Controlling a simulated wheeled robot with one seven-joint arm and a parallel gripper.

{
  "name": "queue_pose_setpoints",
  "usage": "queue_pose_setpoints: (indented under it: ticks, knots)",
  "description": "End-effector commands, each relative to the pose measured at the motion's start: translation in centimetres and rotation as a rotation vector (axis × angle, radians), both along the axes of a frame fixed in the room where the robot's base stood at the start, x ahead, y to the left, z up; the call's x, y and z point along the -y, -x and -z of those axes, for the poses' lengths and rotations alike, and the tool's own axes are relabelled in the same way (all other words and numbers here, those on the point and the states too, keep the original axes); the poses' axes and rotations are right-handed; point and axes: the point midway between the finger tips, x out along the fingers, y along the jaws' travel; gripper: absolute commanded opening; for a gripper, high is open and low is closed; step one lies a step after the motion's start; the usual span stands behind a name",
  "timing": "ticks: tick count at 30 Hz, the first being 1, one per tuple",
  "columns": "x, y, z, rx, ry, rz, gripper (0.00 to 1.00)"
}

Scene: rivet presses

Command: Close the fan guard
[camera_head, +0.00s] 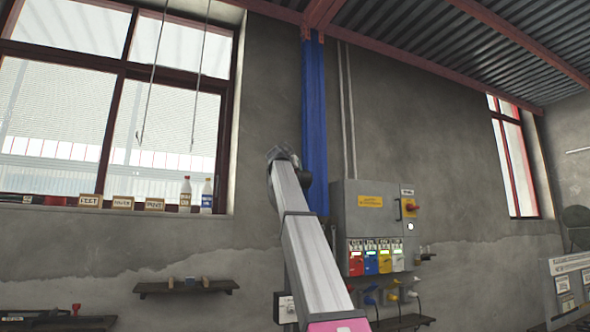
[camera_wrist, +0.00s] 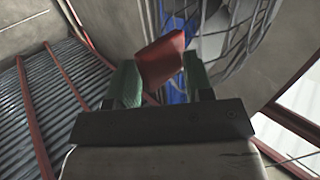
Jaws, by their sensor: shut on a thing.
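In the wrist view, my gripper (camera_wrist: 162,78) has its green fingers on either side of a red tab (camera_wrist: 162,56), and it is shut on that tab. Right behind the tab are the curved grey wires of the fan guard (camera_wrist: 252,32). Only part of the guard shows, and how far it stands open I cannot tell. The guard and the tab cannot be made out there.
A blue column (camera_head: 315,110) runs up the wall. A grey electrical cabinet (camera_head: 372,225) with colored sockets is right of my arm. A small shelf (camera_head: 186,287) is low at left, and bottles (camera_head: 186,193) stand on the window sill.

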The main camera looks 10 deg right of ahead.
Motion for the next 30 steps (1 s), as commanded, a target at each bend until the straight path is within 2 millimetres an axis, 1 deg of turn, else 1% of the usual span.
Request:
queue_pose_setpoints:
  ticks: [1, 6, 9, 13, 18, 30]
  knots:
    - [-0.4, 1.5, 0.5, -0.005, -0.009, 0.005, 0.38]
    - [-2.3, 4.5, 0.1, 0.002, -0.006, 0.002, 0.38]
    - [-3.4, 6.2, -0.2, 0.005, -0.004, 0.001, 0.38]
    - [-4.5, 7.7, -0.4, 0.006, -0.002, 0.001, 0.38]
    - [-5.0, 8.5, -0.7, 0.008, -0.001, 0.001, 0.38]
    - [-5.0, 8.5, -0.8, 0.009, 0.0, 0.001, 0.38]
